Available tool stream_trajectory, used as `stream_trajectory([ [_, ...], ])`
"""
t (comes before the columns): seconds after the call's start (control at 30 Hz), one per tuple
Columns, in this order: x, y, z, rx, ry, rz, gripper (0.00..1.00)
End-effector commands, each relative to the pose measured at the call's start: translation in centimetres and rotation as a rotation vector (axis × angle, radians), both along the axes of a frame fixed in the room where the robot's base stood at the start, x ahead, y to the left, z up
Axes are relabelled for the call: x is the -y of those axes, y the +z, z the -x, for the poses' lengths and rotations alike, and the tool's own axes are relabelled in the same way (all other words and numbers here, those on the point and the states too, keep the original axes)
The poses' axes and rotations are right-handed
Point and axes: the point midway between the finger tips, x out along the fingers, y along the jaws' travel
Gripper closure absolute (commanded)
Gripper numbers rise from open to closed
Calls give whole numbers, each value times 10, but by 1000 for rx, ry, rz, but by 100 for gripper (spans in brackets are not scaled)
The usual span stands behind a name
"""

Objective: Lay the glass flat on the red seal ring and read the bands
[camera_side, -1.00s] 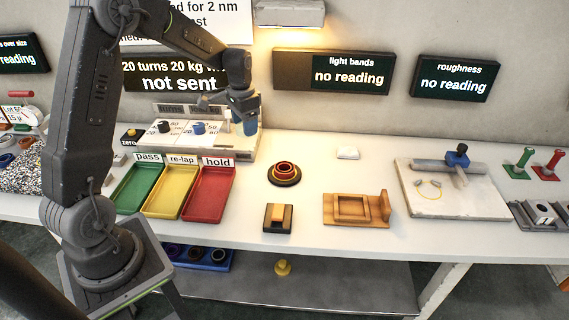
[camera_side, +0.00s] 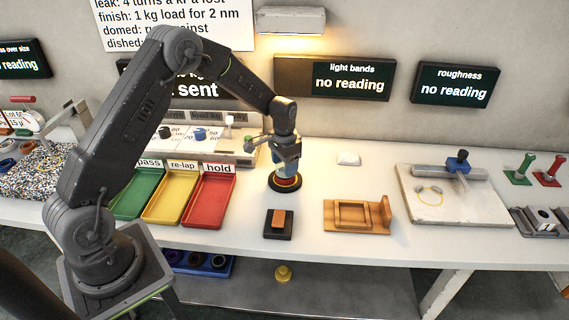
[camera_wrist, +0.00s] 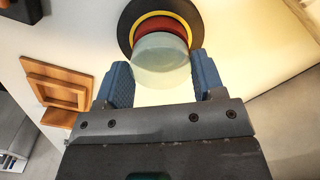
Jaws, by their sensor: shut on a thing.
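My gripper (camera_wrist: 160,82) is shut on the glass (camera_wrist: 160,60), a pale, clear round disc between its two blue fingers. In the wrist view the glass overlaps the near side of the red seal ring (camera_wrist: 163,24). The ring sits within a yellow ring on a dark round base (camera_wrist: 126,30). In the side view my gripper (camera_side: 287,168) is right over the dark base (camera_side: 284,187) and hides most of the red ring. I cannot tell whether the glass touches the ring. The light bands display (camera_side: 350,82) says "no reading".
Green, yellow and red trays (camera_side: 208,205) stand to the left. A dark block with an orange top (camera_side: 278,224) and a wooden fixture (camera_side: 358,214) stand in front and to the right. A pale plate (camera_side: 455,205) lies farther right. A lamp (camera_side: 290,19) hangs above.

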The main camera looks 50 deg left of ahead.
Motion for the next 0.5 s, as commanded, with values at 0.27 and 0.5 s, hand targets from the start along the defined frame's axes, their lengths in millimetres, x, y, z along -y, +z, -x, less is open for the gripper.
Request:
stream_trajectory([
  [0.27, 0, -2, 0, 2, 0, -1, 64],
  [0.5, 0, -4, 0, 2, 0, -1, 25],
])
